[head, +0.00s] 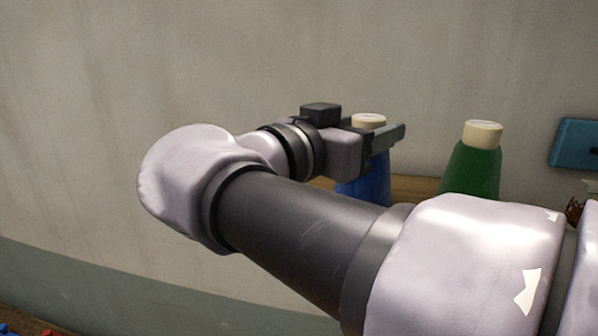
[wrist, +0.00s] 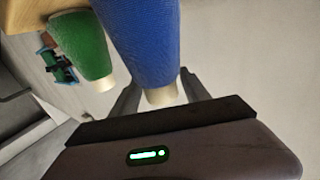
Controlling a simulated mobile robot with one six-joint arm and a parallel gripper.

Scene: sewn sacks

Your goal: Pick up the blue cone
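The blue cone (head: 364,184) has a cream cap and is partly hidden behind my gripper in the head view. In the wrist view, the blue cone (wrist: 140,40) points its cap toward the palm. My gripper (head: 388,134) lies level at the height of the cone's upper part. In the wrist view, my gripper (wrist: 160,88) has its fingers spread, one on each side of the cone near its cap. Gaps show between the fingers and the cap. Whether the fingertips touch the cone is hidden.
A green cone (head: 473,168) with a cream cap stands to the right of the blue one. A wooden shelf (head: 415,187) shows behind the arm. A blue flat object (head: 577,143) is at the far right. A plain wall (head: 200,70) lies behind.

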